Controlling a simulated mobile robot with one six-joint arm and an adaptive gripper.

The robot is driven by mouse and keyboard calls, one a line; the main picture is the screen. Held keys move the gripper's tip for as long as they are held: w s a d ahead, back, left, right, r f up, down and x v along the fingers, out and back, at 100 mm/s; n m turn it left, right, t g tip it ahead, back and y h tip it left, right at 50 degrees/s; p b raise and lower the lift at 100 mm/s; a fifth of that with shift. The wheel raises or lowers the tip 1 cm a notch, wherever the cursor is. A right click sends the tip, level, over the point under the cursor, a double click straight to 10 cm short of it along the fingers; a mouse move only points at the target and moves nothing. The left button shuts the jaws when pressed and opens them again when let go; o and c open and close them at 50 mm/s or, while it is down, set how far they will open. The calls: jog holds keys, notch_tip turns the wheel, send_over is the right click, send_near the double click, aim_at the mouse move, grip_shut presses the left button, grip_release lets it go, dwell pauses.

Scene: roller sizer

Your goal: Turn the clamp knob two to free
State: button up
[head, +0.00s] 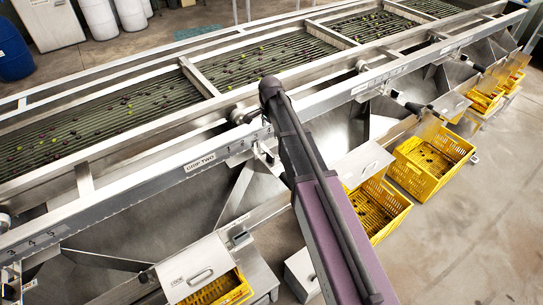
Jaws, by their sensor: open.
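The plate labelled GAP TWO (199,161) is on the long steel side rail of the sizer, left of my arm, with a marked scale to its right. A small metal bracket (264,153) shows on the rail beside my arm; I cannot tell whether it is part of clamp two. Clamp knob two cannot be made out for certain and may be hidden behind my arm. My purple arm rises from the bottom centre to the rail, ending in a dark joint. My gripper cannot be made out; it seems hidden behind the arm.
The roller bed (110,110) carries scattered green and dark fruit behind the rail. Steel chutes with lids (195,268) slope down in front. Yellow crates (433,160) stand below the chutes. Blue (14,52) and white drums stand at the back left. Floor is open at the right.

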aim_at(270, 154)
jog(key=shift+f+b, duration=6.6)
jog(key=shift+f, duration=0.15)
